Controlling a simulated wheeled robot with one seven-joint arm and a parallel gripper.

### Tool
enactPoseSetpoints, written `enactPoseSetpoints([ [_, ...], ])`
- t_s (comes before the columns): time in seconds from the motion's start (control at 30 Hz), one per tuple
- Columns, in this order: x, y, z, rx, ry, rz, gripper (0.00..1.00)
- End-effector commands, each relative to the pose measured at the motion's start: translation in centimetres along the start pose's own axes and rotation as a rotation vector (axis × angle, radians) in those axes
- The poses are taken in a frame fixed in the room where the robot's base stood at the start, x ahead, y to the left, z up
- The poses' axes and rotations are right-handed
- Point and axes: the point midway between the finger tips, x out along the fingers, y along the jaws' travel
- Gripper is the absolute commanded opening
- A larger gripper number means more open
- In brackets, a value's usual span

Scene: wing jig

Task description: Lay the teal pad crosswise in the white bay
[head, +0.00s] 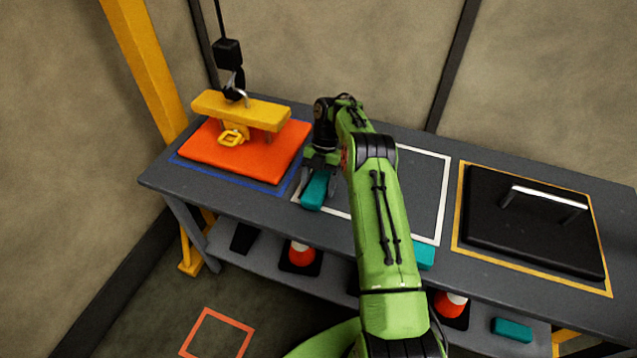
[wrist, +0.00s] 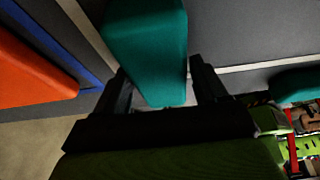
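A teal pad (head: 314,192) is at the front-left corner of the white-outlined bay (head: 422,185), over the white line. My gripper (head: 320,168) is right above it, pointing down. In the wrist view the pad (wrist: 147,50) reaches between the two fingers of my gripper (wrist: 163,82), one on each side and very close to it. I cannot tell whether the fingers press on it, or whether the pad rests on the table. A second teal pad (head: 425,256) lies at the bay's front-right edge, partly hidden by my arm. My arm also hides the bay's middle.
Left of the bay, an orange slab (head: 205,155) lies in a blue outline, with a yellow hoist beam (head: 240,110) above it. At right, a black plate with a handle (head: 540,225) lies in a yellow outline. Cones and another teal block (head: 512,329) are on the lower shelf.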

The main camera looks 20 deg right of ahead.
Motion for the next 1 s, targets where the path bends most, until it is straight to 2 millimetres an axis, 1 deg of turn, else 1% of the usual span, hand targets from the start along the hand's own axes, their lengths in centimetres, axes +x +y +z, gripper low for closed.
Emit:
enactPoseSetpoints([
  [0.03, -0.1, 0.0, 0.0, 0.0, 0.0, 0.0, 0.8],
  [0.07, -0.1, 0.0, 0.0, 0.0, 0.0, 0.0, 0.85],
  [0.1, -0.1, 0.0, 0.0, 0.0, 0.0, 0.0, 0.88],
  [0.37, -0.2, 0.0, -0.1, 0.001, -0.001, 0.0, 0.88],
  [0.47, -1.2, 0.1, -0.1, 0.001, -0.002, 0.002, 0.88],
  [0.57, -3.4, 0.1, -0.1, 0.001, -0.005, 0.005, 0.88],
  [0.73, -6.2, 0.0, -0.2, 0.003, -0.001, -0.002, 0.88],
  [0.83, -7.3, 0.0, -0.2, 0.004, -0.004, -0.007, 0.88],
  [1.0, -8.0, 0.0, -0.3, 0.002, -0.001, -0.003, 0.88],
])
